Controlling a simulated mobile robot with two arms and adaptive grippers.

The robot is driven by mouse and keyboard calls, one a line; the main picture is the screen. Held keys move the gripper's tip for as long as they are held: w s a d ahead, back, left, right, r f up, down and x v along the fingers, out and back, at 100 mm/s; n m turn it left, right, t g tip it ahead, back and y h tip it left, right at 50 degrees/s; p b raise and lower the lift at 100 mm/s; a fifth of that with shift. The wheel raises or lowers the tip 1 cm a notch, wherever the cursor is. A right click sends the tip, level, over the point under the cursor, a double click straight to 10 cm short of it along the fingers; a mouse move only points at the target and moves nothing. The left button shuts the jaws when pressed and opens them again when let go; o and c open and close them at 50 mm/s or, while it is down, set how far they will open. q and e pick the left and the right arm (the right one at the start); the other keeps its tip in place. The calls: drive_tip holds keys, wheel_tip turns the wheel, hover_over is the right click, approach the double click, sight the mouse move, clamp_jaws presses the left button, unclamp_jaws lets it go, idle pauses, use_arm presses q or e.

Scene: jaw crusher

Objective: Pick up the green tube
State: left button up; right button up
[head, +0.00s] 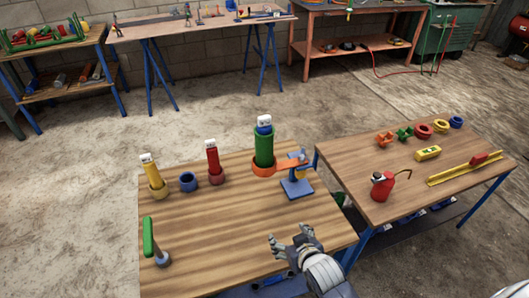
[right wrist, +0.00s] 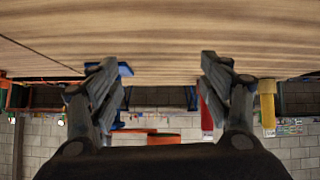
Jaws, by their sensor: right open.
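The green tube (head: 264,149) stands upright at the back of the near wooden table, with a blue and white top. An orange ring (head: 263,170) surrounds its foot, joined by an orange arm to a small blue stand (head: 297,187). My right gripper (head: 289,238) is open and empty above the table's front right part, nearer to me than the tube and apart from it. In the right wrist view its spread fingers (right wrist: 158,62) have nothing between them close by. I cannot make out the green tube clearly there. My left gripper is not in view.
A red tube (head: 212,156), a blue ring (head: 188,181) and a yellow tube (head: 152,173) stand left of the green tube. The table's middle is clear. A second table (head: 405,195) holds a red oil can (head: 382,186).

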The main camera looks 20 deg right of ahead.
drive_tip(key=w+r+t, duration=0.4)
drive_tip(key=w+r, duration=0.3)
drive_tip(key=r, duration=0.3)
drive_tip(key=t, duration=0.4)
approach(268, 147)
drive_tip(key=w, duration=0.2)
drive_tip(key=shift+y, duration=0.3)
drive_tip(key=w, duration=0.5)
drive_tip(key=shift+d+r, duration=0.1)
drive_tip(key=shift+r, duration=0.2)
drive_tip(key=shift+w+a+f+p, duration=0.15)
drive_tip(key=shift+w+p, duration=0.1)
drive_tip(key=shift+w, duration=1.25)
drive_tip(key=shift+w+a+p, duration=0.1)
drive_tip(key=shift+w+p, duration=0.15)
drive_tip(key=shift+w, duration=1.25)
drive_tip(key=c, duration=1.4)
drive_tip(key=shift+o, duration=0.2)
